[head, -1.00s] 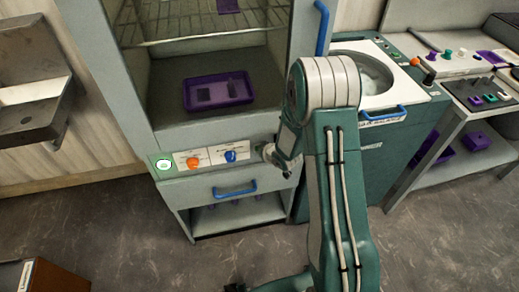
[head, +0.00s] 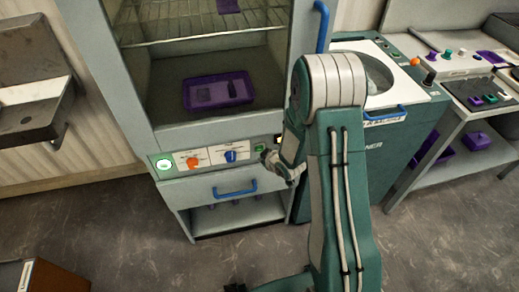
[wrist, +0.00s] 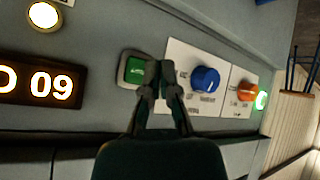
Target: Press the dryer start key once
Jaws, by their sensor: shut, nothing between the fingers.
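The dryer (head: 292,50) is a grey cabinet with a control panel under its open chamber. A small square green key (head: 258,147) with pale marking sits on the panel, right of the blue knob (head: 231,156). In the head view, my gripper (head: 266,156) is just below and right of the key. I cannot tell whether it touches.
An orange knob (wrist: 247,92) and a round green light (wrist: 262,100) share the panel. A display reading 09 (wrist: 52,87) and a glowing round lamp (wrist: 44,15) are on the key's other side. A blue drawer handle (head: 235,190) is below.

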